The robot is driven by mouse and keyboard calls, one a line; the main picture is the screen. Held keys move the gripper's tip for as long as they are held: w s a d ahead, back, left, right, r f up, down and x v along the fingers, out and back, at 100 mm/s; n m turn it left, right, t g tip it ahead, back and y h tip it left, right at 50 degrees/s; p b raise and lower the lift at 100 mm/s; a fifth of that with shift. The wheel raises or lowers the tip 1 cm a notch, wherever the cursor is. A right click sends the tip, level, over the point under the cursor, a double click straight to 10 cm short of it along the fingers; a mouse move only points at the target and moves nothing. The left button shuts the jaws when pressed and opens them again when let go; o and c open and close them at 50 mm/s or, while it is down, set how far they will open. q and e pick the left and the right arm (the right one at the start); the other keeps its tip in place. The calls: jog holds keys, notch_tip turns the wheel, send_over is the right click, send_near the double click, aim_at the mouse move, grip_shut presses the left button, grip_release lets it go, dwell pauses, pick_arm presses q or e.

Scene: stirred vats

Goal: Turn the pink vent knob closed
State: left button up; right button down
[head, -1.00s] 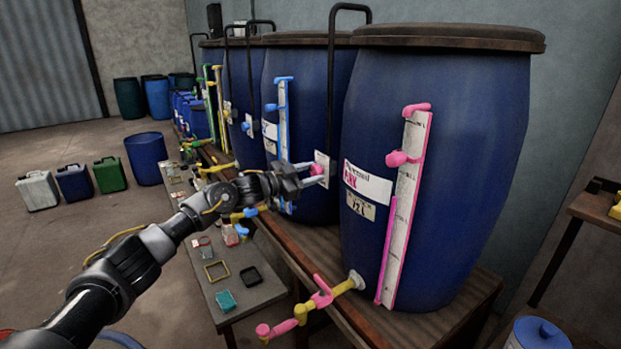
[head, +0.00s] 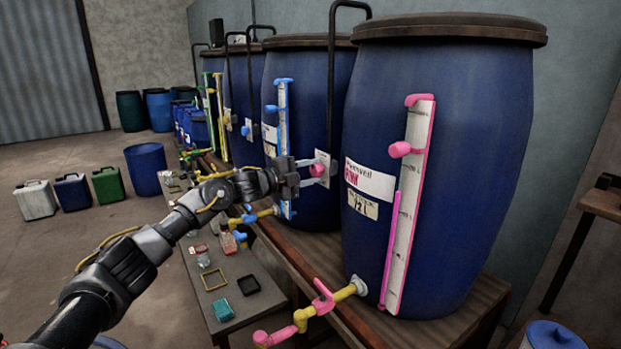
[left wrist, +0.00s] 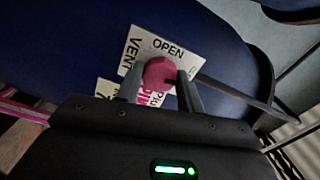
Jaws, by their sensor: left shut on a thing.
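The pink vent knob (head: 318,169) sits in front of a small white plate (head: 324,162) beside the pink-labelled blue vat (head: 440,150). In the left wrist view the knob (left wrist: 160,74) is round and pink, against a white plate (left wrist: 178,50) reading VENT and OPEN. My left gripper (head: 312,171) is shut on the knob, one finger on each side, and it shows in the left wrist view (left wrist: 160,85). The knob's pointer, if any, is too small or hidden to read. My right gripper is not in view.
A pink-handled tap (head: 322,298) juts from the vat's base, and a pink gauge (head: 410,200) runs up its front. The blue-marked vat (head: 300,120) stands just behind. A low bench (head: 250,305) with small items lies below my arm.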

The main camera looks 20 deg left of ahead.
pick_arm(q)
jog(key=shift+f+m+b, duration=0.1)
jog(key=shift+m+b, duration=0.2)
jog(key=shift+m, duration=0.8)
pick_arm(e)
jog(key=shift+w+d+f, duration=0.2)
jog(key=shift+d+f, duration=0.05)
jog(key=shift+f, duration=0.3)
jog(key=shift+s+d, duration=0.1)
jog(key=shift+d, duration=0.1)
pick_arm(q)
jog(key=o, duration=1)
jog(key=b+v, duration=0.1)
jog(key=v, duration=0.3)
jog(key=shift+s+a+f+b, duration=0.1)
jog(key=shift+s+a+b, duration=0.1)
jog(key=shift+b, duration=0.1)
send_near(313, 172)
jog(key=v, duration=0.2)
jog(key=shift+b, duration=0.45)
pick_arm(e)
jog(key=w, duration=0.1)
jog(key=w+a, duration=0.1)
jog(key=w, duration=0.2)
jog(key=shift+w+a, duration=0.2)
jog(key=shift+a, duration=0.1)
